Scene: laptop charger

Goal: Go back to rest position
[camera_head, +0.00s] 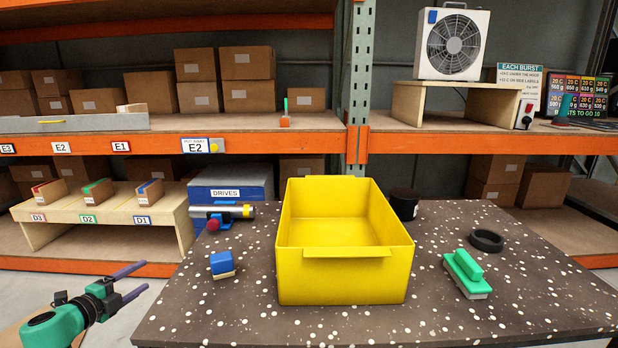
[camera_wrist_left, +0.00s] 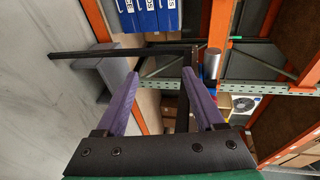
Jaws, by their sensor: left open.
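My left gripper (camera_head: 132,281) is at the lower left of the head view, off the left side of the speckled table (camera_head: 230,318). Its two purple fingers are apart, with nothing between them. The same open fingers show in the left wrist view (camera_wrist_left: 160,95), with floor, shelving and blue boxes beyond them. My right gripper is in neither view.
A yellow bin (camera_head: 343,273) stands mid-table and looks empty. A blue block (camera_head: 221,262) lies left of it. A green-handled block (camera_head: 464,270) and a black ring (camera_head: 486,240) lie right. Orange shelving (camera_head: 300,142) runs behind. Open floor lies left of the table.

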